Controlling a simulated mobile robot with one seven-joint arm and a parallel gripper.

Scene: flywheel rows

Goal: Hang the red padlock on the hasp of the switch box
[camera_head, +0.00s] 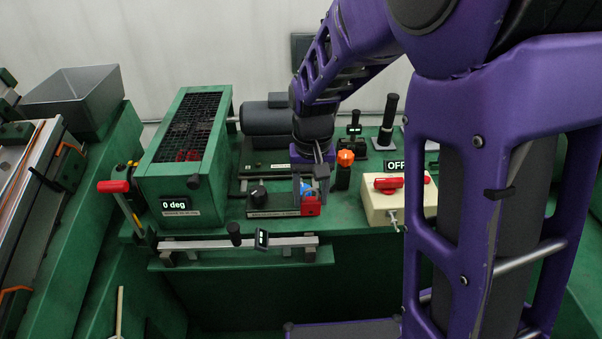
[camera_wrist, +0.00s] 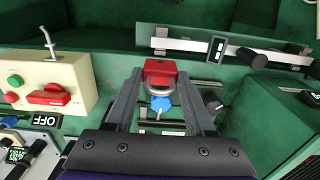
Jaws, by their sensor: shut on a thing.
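The red padlock (camera_head: 311,208) with its grey shackle is between the fingers of my gripper (camera_head: 309,194), which is shut on it. In the wrist view the padlock (camera_wrist: 160,68) sits at the fingertips of my gripper (camera_wrist: 161,76), with the shackle toward the palm. The cream switch box (camera_head: 378,207) is to the right of the padlock, apart from it, with a red handle and an OFF label. Its metal hasp (camera_head: 393,222) sticks out from the front. In the wrist view the switch box (camera_wrist: 84,72) and hasp (camera_wrist: 49,44) are at the left.
An orange-topped post (camera_head: 345,158) stands between my gripper and the switch box. A black dial (camera_head: 257,194) is just left of the padlock. A metal rail (camera_head: 270,243) runs along the front edge. A green guard box (camera_head: 180,165) stands at left.

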